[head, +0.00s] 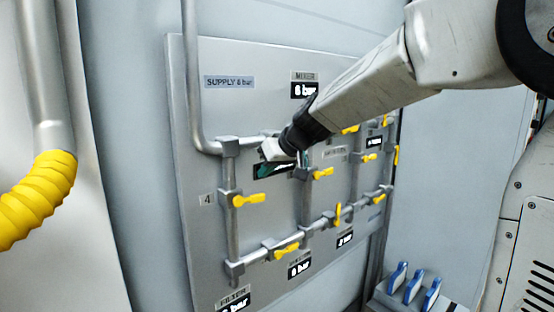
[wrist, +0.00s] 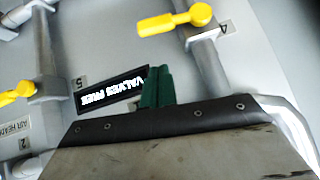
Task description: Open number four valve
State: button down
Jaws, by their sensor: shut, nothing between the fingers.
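The number four valve has a yellow lever (head: 249,199) on a vertical pipe at the left of the panel, beside a small "4" label (head: 207,199). The lever points right, across its pipe. In the wrist view the same lever (wrist: 175,22) is at the top, next to its "4" label (wrist: 225,28). My gripper (head: 270,169) is in front of the upper pipe, above and slightly right of this lever, and apart from it. In the wrist view its green fingers (wrist: 155,88) are together and empty, beside a black "VALVES FREE" display (wrist: 110,90).
The grey panel (head: 270,60) carries several other yellow levers, including one right of valve four (head: 322,173) and one below it (head: 286,248). Pipes stand out from the panel. A yellow hose (head: 38,195) is at the left. Blue-handled items (head: 413,285) stand at the lower right.

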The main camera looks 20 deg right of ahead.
aim_at(250, 199)
jog(key=shift+a+f, duration=0.2)
jog(key=shift+f, duration=0.85)
jog(key=shift+a+f, duration=0.15)
jog(key=shift+f, duration=0.9)
jog(key=shift+d+f, duration=0.1)
